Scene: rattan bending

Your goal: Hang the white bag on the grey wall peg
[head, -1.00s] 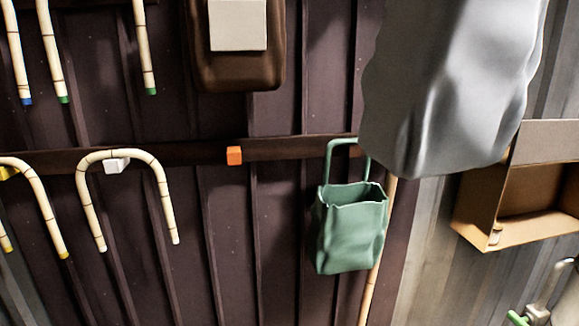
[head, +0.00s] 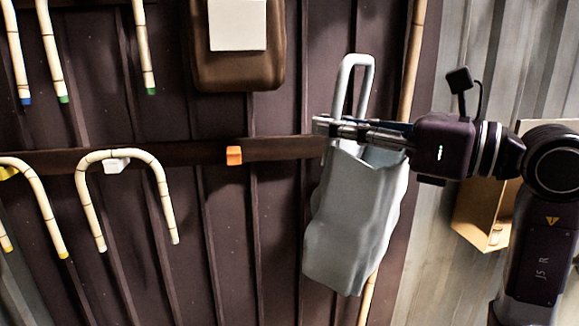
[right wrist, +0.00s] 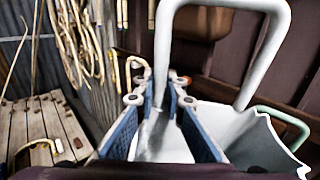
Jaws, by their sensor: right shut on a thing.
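The white bag (head: 352,225), pale grey in this light, hangs from my right gripper (head: 322,127) in front of the dark wall, slightly tilted. I cannot make out the grey wall peg; the bag and gripper cover part of the rail. My left gripper is not in view.
The wall rail (head: 200,152) carries an orange peg (head: 234,155) and a white peg (head: 117,165) with a bent rattan cane. A green handle (right wrist: 285,118) shows behind the bag in the right wrist view. A cardboard box (head: 470,215) is at right, partly behind my arm.

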